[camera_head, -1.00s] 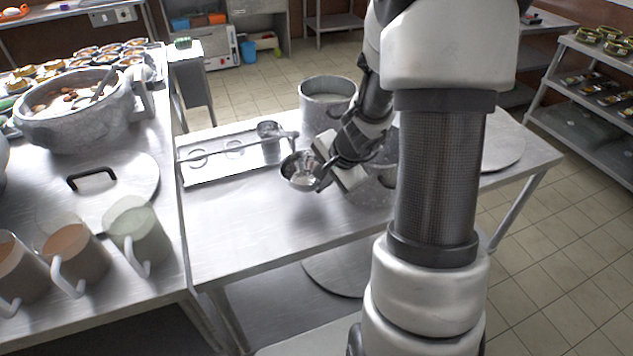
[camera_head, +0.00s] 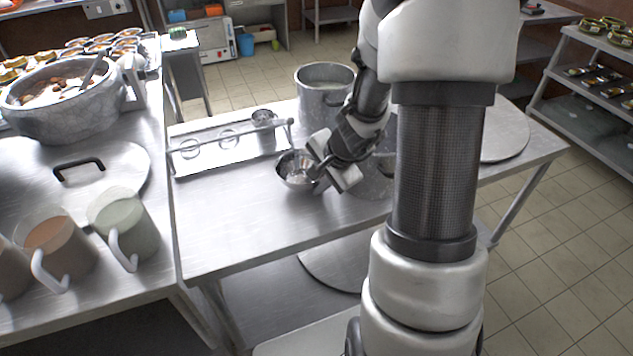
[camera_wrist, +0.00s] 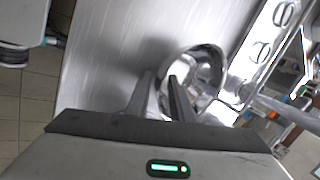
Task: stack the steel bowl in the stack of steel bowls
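A shiny steel bowl (camera_head: 294,172) is at my gripper (camera_head: 318,176), over the middle of the steel table in the head view. In the wrist view, the bowl (camera_wrist: 207,62) is beside the fingers (camera_wrist: 161,92); one finger overlaps its rim and the other is outside it, so the rim appears pinched between them. Whether the bowl touches the table is unclear. Small steel bowls (camera_head: 263,119), seemingly the stack, sit at the right end of a long rack (camera_head: 205,158), behind and left of my gripper. Their number is not clear.
A tall steel pot (camera_head: 322,98) stands behind my gripper, and another pot (camera_head: 372,182) is partly hidden by my arm. A rail (camera_head: 240,138) runs along the rack. A side counter at left holds a large pot (camera_head: 62,118) and pitchers (camera_head: 128,228). The table's front left is clear.

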